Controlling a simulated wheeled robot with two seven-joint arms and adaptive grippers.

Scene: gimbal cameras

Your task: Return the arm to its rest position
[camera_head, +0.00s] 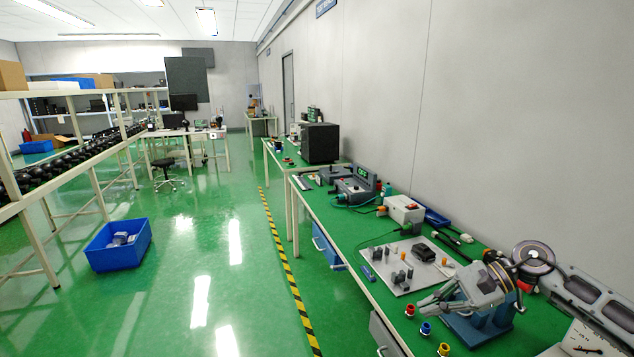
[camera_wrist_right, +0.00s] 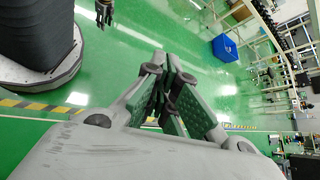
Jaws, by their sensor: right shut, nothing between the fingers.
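My right gripper (camera_head: 428,304) is at the lower right of the head view, above the near part of the green workbench (camera_head: 345,235). Its arm comes in from the right. In the right wrist view the same gripper (camera_wrist_right: 168,62) has its green-padded fingers together, with nothing between them and green floor beyond. What looks like my left gripper (camera_wrist_right: 104,14) shows small at the top left of the wrist view, over the floor. It is too small to tell if it is open. It is not in the head view.
A metal plate with small parts (camera_head: 396,278) lies on the bench beside my right gripper. Small coloured pieces (camera_head: 426,328) stand near the bench edge. A white-grey box (camera_head: 403,210) stands farther back. A blue bin (camera_head: 118,246) is on the open floor at left.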

